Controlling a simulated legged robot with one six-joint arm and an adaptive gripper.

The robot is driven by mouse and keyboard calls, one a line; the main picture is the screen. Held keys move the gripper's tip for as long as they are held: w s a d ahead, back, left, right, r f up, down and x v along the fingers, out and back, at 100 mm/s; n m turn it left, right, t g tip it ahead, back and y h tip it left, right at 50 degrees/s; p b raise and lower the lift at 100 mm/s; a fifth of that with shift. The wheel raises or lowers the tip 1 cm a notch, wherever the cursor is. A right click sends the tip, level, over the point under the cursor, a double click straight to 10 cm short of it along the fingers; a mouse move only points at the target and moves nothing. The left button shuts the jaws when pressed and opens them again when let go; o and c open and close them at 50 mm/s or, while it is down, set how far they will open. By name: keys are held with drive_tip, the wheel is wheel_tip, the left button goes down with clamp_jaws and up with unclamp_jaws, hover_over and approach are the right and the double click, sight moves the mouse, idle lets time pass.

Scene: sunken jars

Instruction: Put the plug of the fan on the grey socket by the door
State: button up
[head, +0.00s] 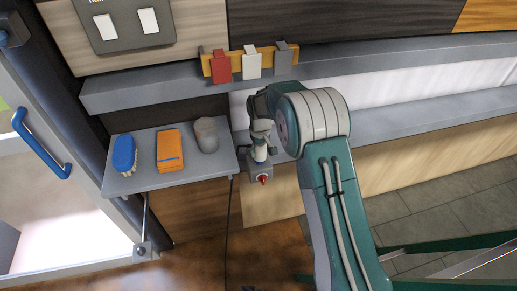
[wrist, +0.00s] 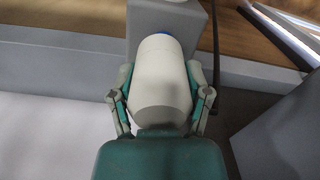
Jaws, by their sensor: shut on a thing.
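My gripper (head: 261,132) is shut on a pale, rounded cylinder (wrist: 160,85), seen between its two fingers in the wrist view. I cannot tell for sure whether this is the fan's plug. A bit of blue shows at its far end, close to a grey block (wrist: 170,16); whether they touch is unclear. In the head view a grey block with a red tip (head: 262,179) is just below the gripper. A dark cable (head: 228,235) hangs beside it. Red (head: 221,68), white (head: 252,63) and grey (head: 283,58) pieces sit on an orange strip above. No fan is recognisable.
A grey shelf (head: 190,176) left of my gripper holds a blue brush (head: 124,154), an orange block (head: 169,150) and a grey cup (head: 206,135). A door with a blue handle (head: 40,145) is at far left. A switch plate (head: 126,22) is above. A long ledge (head: 150,88) runs along the wall.

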drive_tip(key=shift+a+f, duration=0.1)
drive_tip(key=shift+a, duration=0.25)
drive_tip(key=shift+d+f, duration=0.25)
drive_tip(key=shift+f, duration=0.4)
drive_tip(key=shift+a+f, duration=0.1)
drive_tip(key=shift+f, duration=0.2)
drive_tip(key=o, duration=1.3)
